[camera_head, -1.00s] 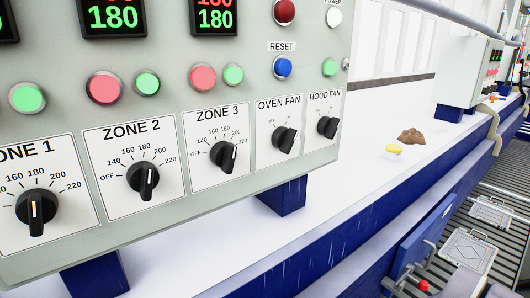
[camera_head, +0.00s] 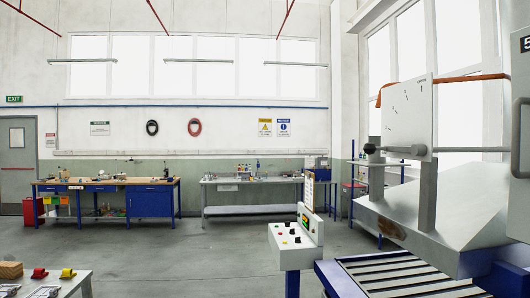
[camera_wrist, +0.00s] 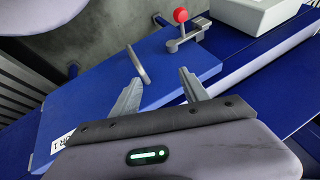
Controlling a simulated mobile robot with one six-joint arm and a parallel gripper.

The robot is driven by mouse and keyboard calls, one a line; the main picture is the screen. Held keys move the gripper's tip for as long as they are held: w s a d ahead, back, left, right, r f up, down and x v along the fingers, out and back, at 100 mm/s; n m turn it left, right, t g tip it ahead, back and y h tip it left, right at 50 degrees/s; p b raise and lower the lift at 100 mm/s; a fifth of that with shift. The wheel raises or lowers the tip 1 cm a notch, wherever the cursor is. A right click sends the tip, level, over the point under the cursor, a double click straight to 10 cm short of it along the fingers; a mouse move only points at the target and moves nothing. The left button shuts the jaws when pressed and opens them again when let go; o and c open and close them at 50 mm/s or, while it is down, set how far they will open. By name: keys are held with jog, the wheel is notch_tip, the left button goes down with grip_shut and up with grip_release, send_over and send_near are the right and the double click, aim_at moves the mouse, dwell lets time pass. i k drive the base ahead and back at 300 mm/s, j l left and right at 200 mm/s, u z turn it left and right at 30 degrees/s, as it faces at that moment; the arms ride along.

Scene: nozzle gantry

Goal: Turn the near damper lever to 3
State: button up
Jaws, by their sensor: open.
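A damper lever (camera_head: 393,149) is at the right of the head view, a grey rod with a dark round knob at its left end. It lies about level across the lower part of an upright white scale plate (camera_head: 408,105). The plate carries several dark marks in an arc and small print near its top; the numbers are too small to read. No second damper lever can be made out. My gripper (camera_wrist: 160,91) shows only in the wrist view, open and empty, above a blue panel (camera_wrist: 105,95), away from any damper lever in that view.
The blue panel has a metal loop handle (camera_wrist: 138,65) and a red-knobbed latch (camera_wrist: 182,25). A sloped grey housing (camera_head: 425,215) stands below the plate, by a roller conveyor (camera_head: 395,272). A control box (camera_head: 293,240) stands left of it. Floor (camera_head: 190,255) is clear mid-room.

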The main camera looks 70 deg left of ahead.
aim_at(369, 148)
jog(key=u, duration=1.75)
